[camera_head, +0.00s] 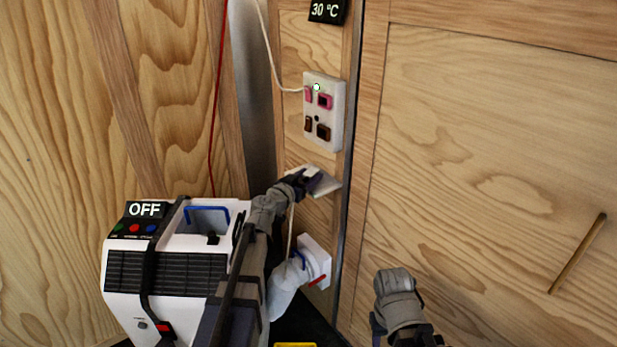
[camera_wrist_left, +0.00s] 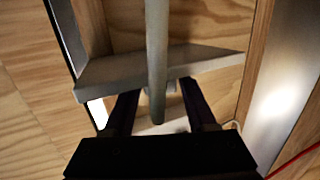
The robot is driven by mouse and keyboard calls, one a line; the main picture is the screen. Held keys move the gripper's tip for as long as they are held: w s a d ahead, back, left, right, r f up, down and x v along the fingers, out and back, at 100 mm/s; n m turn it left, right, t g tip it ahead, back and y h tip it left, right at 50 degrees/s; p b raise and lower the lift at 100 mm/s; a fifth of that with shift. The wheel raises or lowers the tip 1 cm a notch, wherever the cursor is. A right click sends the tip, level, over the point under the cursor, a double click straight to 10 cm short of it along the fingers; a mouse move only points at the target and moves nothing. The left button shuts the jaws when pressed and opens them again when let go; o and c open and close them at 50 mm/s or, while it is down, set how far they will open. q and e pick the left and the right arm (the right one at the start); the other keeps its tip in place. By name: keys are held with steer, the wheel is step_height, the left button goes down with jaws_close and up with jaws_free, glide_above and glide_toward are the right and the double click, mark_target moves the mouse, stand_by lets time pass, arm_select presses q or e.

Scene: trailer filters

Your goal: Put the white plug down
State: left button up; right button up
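My left gripper (camera_head: 312,178) is at the small white shelf (camera_head: 326,186) on the narrow wood panel, below the socket plate. In the left wrist view its two dark fingers (camera_wrist_left: 160,90) are spread, with gaps on both sides of a pale upright rod-like piece (camera_wrist_left: 157,55). This looks like the white plug's cord or body; which one I cannot tell. The shelf (camera_wrist_left: 105,73) crosses behind it there. In the head view the fingers hide the plug, and a white cord (camera_head: 291,225) hangs below. My right gripper (camera_head: 408,340) is cut off at the bottom edge.
The socket plate (camera_head: 338,110) holds pink and brown pieces; a white cord (camera_head: 271,50) runs up from it. A white unit (camera_head: 120,250) marked OFF stands left. A hose fitting (camera_head: 316,262) sits on the wall below the shelf. A stick (camera_head: 578,253) shows on the right panel.

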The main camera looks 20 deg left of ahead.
arm_select(q)
steer(key=shift+o, duration=1.1)
steer(key=shift+r, duration=0.15)
steer(key=shift+r+p, duration=0.35)
steer(key=shift+p, duration=0.1)
steer(key=shift+s+r+p, duration=0.25)
steer(key=shift+p, duration=0.05)
steer(key=f+v, duration=0.1)
steer(key=v, duration=1)
steer(key=shift+s+r+p, duration=0.3)
steer(key=shift+r+p, duration=0.05)
